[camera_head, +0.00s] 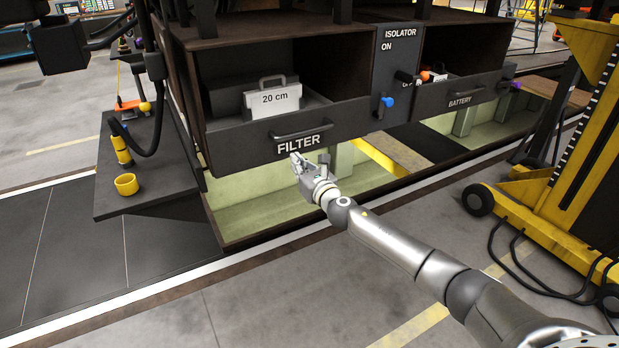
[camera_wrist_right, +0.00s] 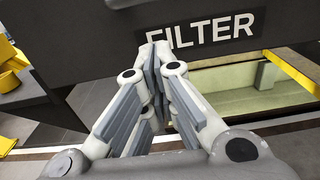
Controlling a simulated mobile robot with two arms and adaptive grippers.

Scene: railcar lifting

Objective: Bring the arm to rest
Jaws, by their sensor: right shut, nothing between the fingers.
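My right gripper (camera_head: 298,160) is shut and empty, just below the FILTER label on the front of the filter drawer (camera_head: 240,143). In the right wrist view the shut fingers (camera_wrist_right: 157,50) overlap the left part of the FILTER lettering; I cannot tell whether they touch the panel. My right arm reaches in from the lower right, stretched out toward the drawer. The drawer is pulled out and has a dark bar handle (camera_head: 300,130). A grey box marked "20 cm" (camera_head: 275,100) with a handle sits in it. My left gripper is not in view.
To the right are the isolator panel (camera_head: 396,62) with a blue knob and the battery drawer (camera_head: 462,97). A yellow wheeled lift (camera_head: 545,195) stands at the right with black cables on the floor. A yellow cup (camera_head: 126,184) stands on the left ledge. The front floor is clear.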

